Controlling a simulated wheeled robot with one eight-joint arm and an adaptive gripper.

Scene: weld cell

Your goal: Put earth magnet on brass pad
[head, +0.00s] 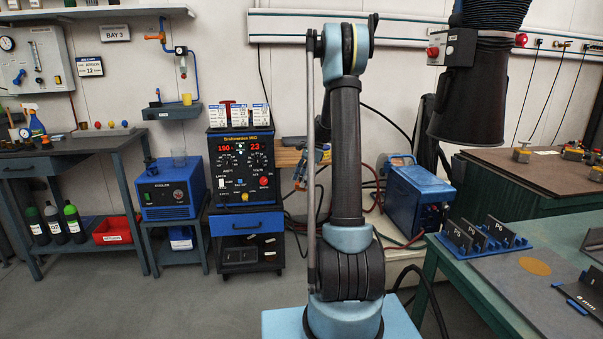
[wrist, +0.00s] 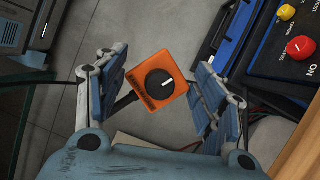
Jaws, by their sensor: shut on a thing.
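The earth magnet (wrist: 160,82) is an orange block with a black round knob bearing a white mark. In the wrist view it sits between the fingers of my gripper (wrist: 160,75), which is shut on it. A dark stub or cable shows at its lower left. In the head view my arm largely hides the gripper and the magnet is not clearly seen. The brass pad (head: 535,266) is a flat round gold disc on the grey plate of the green table at the right. It looks bare, and my gripper is well away from it.
The blue welder (head: 243,178) stands left of my arm on a cart; its knobs show close to the gripper in the wrist view. Blue racks with dark plates (head: 480,236) stand behind the brass pad. A black extraction hood (head: 470,95) hangs above left of the table.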

